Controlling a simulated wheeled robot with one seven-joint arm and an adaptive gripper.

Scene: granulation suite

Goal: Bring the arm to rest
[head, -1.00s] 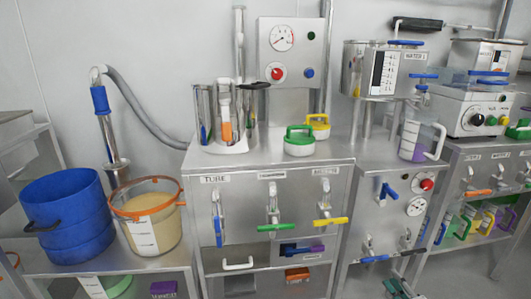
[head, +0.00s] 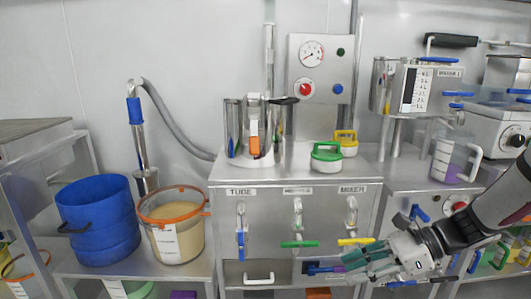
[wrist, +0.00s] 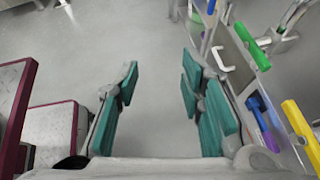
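My arm reaches in from the right side of the head view, and its gripper (head: 362,258) is held in front of the steel cabinet (head: 270,212). The gripper points left, just below the yellow lever, at the height of the cabinet's lower opening. In the wrist view my gripper (wrist: 160,75) has its teal-padded fingers spread wide apart. Only grey floor shows between them, and nothing is held. Whether the gripper touches the cabinet is hard to tell; the wrist view shows a gap of floor beside it.
The green lever (wrist: 245,35) and yellow lever (wrist: 300,130) stick out close to the right of my gripper, with a white handle (wrist: 222,58). Dark-red-edged furniture (wrist: 50,122) stands on the left. Clear floor (wrist: 155,40) lies between. A blue bucket (head: 98,215) stands at far left.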

